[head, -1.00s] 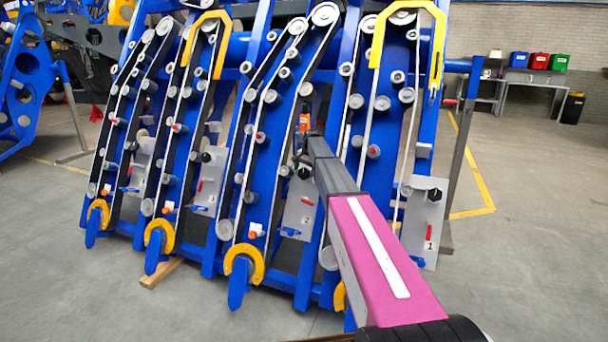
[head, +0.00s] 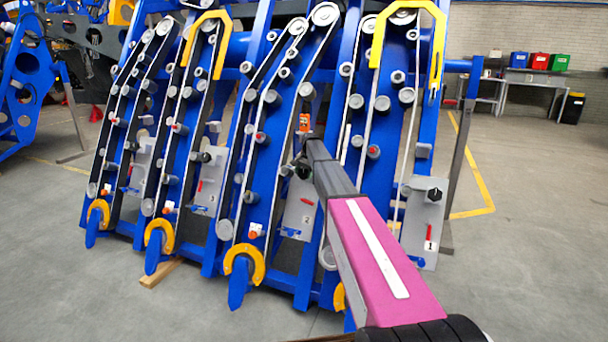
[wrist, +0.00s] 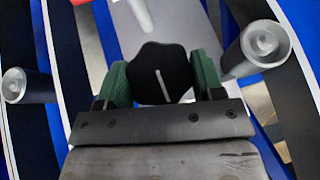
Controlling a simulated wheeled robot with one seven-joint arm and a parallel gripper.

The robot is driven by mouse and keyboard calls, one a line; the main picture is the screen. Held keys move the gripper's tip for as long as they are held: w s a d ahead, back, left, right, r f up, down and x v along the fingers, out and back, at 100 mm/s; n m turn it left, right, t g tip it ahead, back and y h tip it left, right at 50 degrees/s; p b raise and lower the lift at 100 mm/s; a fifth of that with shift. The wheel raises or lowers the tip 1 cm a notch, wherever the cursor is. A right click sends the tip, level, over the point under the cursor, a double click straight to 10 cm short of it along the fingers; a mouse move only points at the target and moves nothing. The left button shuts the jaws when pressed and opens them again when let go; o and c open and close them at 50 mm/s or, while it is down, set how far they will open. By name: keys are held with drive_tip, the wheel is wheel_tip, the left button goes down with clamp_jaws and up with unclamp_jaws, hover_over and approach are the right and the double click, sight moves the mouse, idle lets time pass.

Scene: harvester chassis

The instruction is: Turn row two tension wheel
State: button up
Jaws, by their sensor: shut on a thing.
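The row two tension wheel is a black lobed knob (wrist: 160,74) with a pale slot-like line on its face, seen in the wrist view. My gripper (wrist: 158,82) has green finger pads on both sides of the knob and is shut on it. In the head view my gripper (head: 302,165) is at the upper part of the grey plate labelled 2 (head: 300,210). My arm hides part of the plate and most of the knob there.
Plate 1 (head: 425,225) with its own black knob stands to the right, and plate 3 (head: 207,185) to the left. Blue frames, white belts and grey rollers (wrist: 264,44) flank my gripper closely. The floor at right is clear.

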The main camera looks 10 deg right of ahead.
drive_tip(key=n+g+h, duration=0.1)
drive_tip(key=n+h, duration=0.1)
drive_tip(key=shift+w+a+g+h, duration=0.15)
drive_tip(key=shift+a+g+h, duration=0.05)
drive_tip(key=shift+g+h, duration=0.2)
drive_tip(key=shift+n+g+h, duration=0.5)
drive_tip(key=shift+n+h, duration=0.4)
drive_tip(key=shift+h, duration=0.5)
drive_tip(key=o, duration=0.9)
drive_tip(key=v, duration=1.1)
